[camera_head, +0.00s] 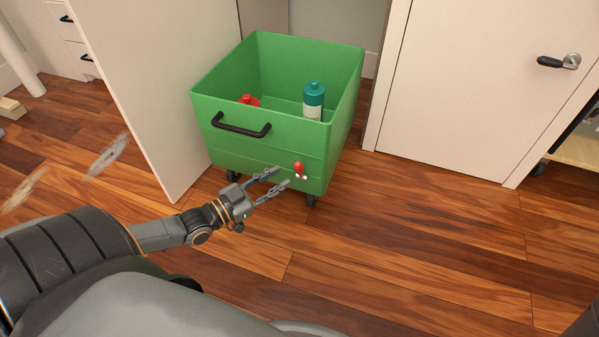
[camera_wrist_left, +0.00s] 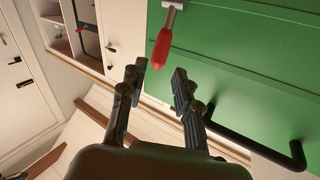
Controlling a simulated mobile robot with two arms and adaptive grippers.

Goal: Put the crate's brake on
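The green crate (camera_head: 235,153) stands on casters on the wood floor, partly in the bay of a white cabinet. Its brake lever (camera_head: 299,168) has a red grip and is on the front face, low at the right. In the left wrist view the red lever (camera_wrist_left: 160,48) hangs from a metal stem, just beyond the gap between my fingertips. My left gripper (camera_head: 283,177) is open and empty, pointing at the crate front just left of the lever; it also shows in the wrist view (camera_wrist_left: 160,72). I see no clear contact with the lever. My right gripper is not in view.
The crate has a black handle (camera_head: 241,125) above my left gripper. A teal bottle (camera_head: 313,101) and a red object (camera_head: 249,100) are inside. A white panel (camera_head: 165,90) stands close on the left, and a white door (camera_head: 480,90) on the right. Floor at front right is clear.

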